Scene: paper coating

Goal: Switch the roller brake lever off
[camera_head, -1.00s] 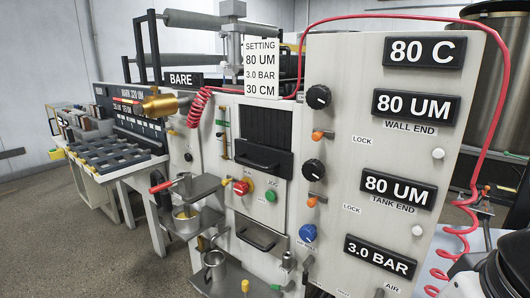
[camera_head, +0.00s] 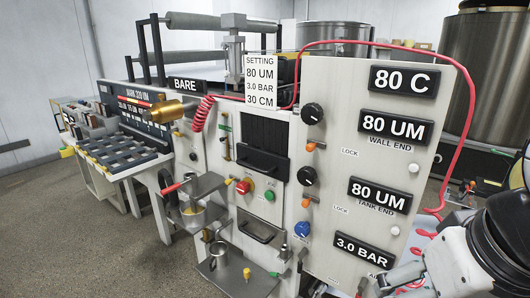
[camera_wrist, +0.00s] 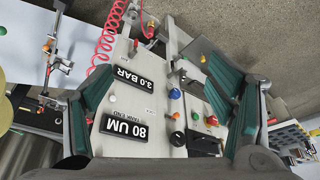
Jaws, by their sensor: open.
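A lever with a red grip (camera_head: 171,188) sticks out from a grey bracket on the left part of the coating machine; I cannot tell whether it is the roller brake lever. Small orange levers show by the knobs, an upper one (camera_head: 309,147) and a lower one (camera_head: 306,202). No label reading roller brake is legible. My gripper (camera_wrist: 160,68) is open and empty in the wrist view, its two teal-padded fingers wide apart. The machine's panel shows between them, upside down. The gap between fingers and panel cannot be judged.
The white panel (camera_head: 345,205) carries black displays and knobs. A metal cup (camera_head: 219,257) stands on a low shelf (camera_head: 240,284). A large metal tank (camera_head: 490,70) stands behind. Floor at the left front is clear.

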